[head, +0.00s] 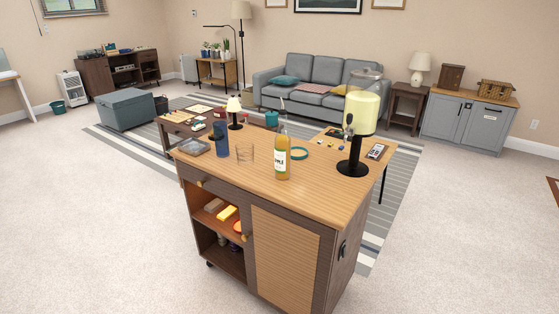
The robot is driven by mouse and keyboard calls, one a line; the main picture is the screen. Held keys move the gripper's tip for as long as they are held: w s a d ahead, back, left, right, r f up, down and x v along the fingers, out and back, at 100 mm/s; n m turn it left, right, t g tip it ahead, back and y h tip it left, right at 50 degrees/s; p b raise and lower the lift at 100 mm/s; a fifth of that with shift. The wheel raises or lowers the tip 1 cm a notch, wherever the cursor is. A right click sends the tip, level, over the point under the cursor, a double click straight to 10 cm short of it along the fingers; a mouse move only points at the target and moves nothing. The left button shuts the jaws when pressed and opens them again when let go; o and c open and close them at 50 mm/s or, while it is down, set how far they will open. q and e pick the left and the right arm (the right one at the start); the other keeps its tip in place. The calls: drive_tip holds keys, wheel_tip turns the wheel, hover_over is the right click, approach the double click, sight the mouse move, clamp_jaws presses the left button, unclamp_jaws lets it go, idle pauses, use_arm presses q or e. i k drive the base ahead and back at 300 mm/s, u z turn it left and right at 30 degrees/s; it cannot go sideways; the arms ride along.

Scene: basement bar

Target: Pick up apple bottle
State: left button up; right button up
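The apple bottle (282,163) stands upright near the middle of the wooden top of a bar cart (230,176). It holds amber liquid, has a white label, and its neck is clear. What looks like a thin straw or stick rises at its neck. Neither of my grippers is in the head view, and nothing is touching the bottle.
On the cart top, a dispenser (358,125) on a black stand is right of the bottle, with a teal ring (299,153) between them. A clear glass (245,155), blue tumbler (221,139) and grey tray (194,147) are left. The front strip is clear; carpet surrounds the cart.

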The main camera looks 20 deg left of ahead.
sight(282, 142)
drive_tip(key=k, duration=1.1)
drive_tip(key=z, duration=0.85)
drive_tip(key=i, duration=2.55)
drive_tip(key=u, duration=1.2)
